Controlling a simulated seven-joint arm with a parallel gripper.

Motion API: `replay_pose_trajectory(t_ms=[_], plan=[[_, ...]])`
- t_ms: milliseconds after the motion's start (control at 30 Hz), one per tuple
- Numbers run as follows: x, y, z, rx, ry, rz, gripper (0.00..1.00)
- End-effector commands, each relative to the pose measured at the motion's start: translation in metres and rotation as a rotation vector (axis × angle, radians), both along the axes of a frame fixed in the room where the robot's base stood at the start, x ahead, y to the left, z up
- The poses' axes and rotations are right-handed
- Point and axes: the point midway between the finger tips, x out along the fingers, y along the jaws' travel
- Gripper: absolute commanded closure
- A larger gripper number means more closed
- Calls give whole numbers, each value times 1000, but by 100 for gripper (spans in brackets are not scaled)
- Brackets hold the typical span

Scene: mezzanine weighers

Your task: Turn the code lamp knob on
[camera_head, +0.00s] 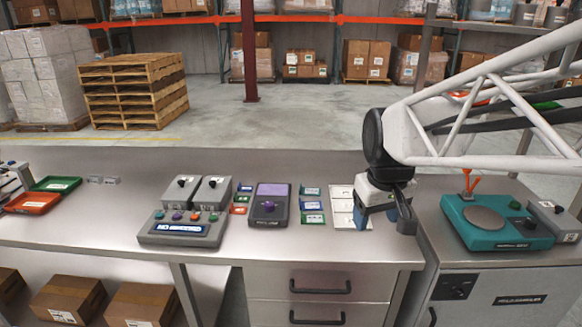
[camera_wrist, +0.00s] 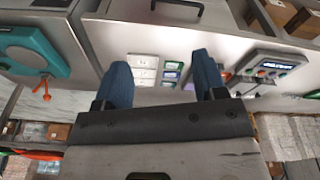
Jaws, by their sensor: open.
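No knob carries a label I can read as code lamp. A grey console (camera_head: 182,232) at the left of the bench has several coloured knobs and a blue display. Behind it stand two grey boxes with black knobs, a left box (camera_head: 178,191) and a right box (camera_head: 211,190). My gripper (camera_head: 383,222) is open and empty over the bench's right part, beside a white panel (camera_head: 341,206). In the wrist view my gripper (camera_wrist: 162,65) has blue fingers spread, with the console (camera_wrist: 270,66) to the right.
A teal scale (camera_head: 495,222) and a small grey knob box (camera_head: 552,215) stand on the right cabinet. Small coloured holders (camera_head: 312,205) flank the dark unit. Green (camera_head: 55,184) and orange (camera_head: 32,201) trays lie far left. The bench between trays and console is mostly clear.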

Motion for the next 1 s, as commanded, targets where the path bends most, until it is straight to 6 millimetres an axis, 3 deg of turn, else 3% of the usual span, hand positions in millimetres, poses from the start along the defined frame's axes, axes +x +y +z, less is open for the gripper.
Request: replay_pose_trajectory(t_ms=[500, 1000], plan=[[117, 51, -9, -27, 45, 230, 35], [222, 114, -44, -50, 84, 452, 35]])
